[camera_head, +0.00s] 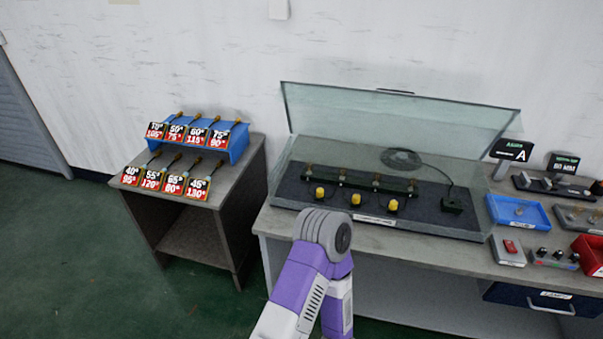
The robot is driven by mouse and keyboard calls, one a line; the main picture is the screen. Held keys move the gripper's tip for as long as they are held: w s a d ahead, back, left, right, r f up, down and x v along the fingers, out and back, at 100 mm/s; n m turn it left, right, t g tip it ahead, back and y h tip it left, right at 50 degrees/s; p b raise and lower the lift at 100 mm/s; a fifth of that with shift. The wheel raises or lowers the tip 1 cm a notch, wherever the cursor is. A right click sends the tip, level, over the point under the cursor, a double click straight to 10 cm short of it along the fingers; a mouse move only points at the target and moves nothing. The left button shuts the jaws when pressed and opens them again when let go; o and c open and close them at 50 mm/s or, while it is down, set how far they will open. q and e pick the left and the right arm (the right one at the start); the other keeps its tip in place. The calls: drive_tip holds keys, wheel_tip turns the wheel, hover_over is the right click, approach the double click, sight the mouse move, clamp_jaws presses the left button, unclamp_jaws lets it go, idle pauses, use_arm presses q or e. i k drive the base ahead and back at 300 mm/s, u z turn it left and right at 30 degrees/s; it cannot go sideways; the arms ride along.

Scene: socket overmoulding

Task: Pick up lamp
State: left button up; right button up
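No object is clearly recognisable as a lamp at this size. Small bulb-like pieces (376,180) stand along a dark bar inside a glass-lidded case (415,225). Several yellow-topped pieces (356,199) stand in a row in front of the bar. A small brownish piece (520,210) lies in a blue tray (536,222) right of the case; I cannot tell what it is. A purple and white arm of mine rises from the bottom middle, in front of the bench. Neither of my grippers is visible.
The case's clear lid (400,117) stands raised. A small table (235,180) at left bears several tools with number cards and a blue rack (238,142). A red bin (588,251), a control box (508,250) and a drawer (525,297) are at right. Green floor is clear at left.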

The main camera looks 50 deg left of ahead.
sight(342, 171)
drive_tip(key=u, duration=1.85)
